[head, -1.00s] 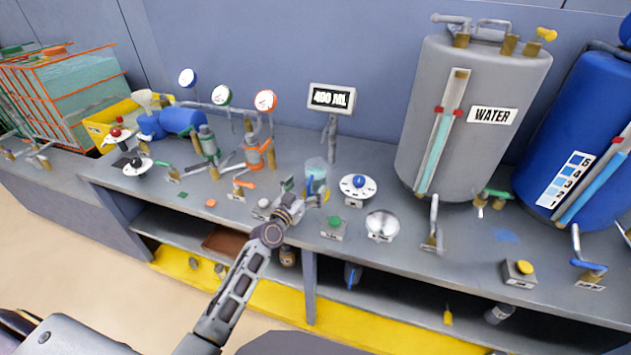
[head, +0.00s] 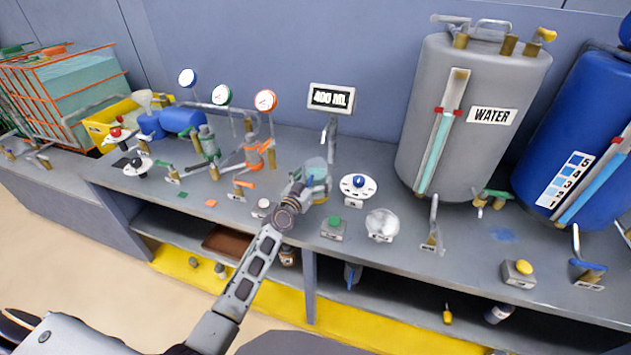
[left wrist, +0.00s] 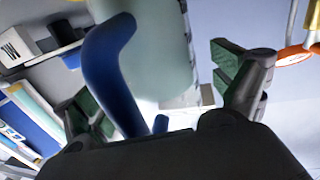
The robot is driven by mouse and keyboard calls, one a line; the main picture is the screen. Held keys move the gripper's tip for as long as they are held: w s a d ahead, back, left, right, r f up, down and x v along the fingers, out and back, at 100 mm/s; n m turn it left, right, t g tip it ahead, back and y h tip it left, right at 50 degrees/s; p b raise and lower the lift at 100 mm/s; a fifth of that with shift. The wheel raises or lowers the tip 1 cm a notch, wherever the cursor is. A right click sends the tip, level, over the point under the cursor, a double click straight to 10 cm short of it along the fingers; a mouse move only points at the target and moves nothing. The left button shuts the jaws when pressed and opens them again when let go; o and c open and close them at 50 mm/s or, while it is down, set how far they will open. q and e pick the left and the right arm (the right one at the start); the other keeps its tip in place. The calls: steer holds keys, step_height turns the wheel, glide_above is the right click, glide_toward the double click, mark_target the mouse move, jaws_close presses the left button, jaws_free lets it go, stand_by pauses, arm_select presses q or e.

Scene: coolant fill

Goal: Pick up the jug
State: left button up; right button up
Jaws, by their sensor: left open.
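The jug (head: 316,171) is a clear container with pale contents, standing on the bench below the 400 ML display. In the left wrist view its pale wall (left wrist: 160,55) fills the upper middle, with its curved blue handle (left wrist: 103,72) towards me. My left gripper (head: 306,190) is at the near side of the jug and partly hides it. In the left wrist view the gripper (left wrist: 158,88) is open, with green-padded fingers apart on either side of the handle and jug wall. Whether a finger touches the jug cannot be told. My right gripper is not in view.
A white dial with a blue knob (head: 358,183), a green button box (head: 333,228) and a round silver dish (head: 382,223) stand right of the jug. Valves and an orange fitting (head: 255,154) are to its left. The display post (head: 331,132) rises behind it.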

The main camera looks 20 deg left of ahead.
mark_target(313, 167)
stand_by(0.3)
arm_select(q)
steer(key=shift+r, duration=0.1)
steer(key=c, duration=1.5)
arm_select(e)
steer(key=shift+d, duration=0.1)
arm_select(q)
steer(key=shift+r+p, duration=0.35)
steer(key=shift+r, duration=0.4)
step_height(313, 167, up, 7)
steer(key=shift+p, duration=1)
steer(key=shift+r, duration=0.8)
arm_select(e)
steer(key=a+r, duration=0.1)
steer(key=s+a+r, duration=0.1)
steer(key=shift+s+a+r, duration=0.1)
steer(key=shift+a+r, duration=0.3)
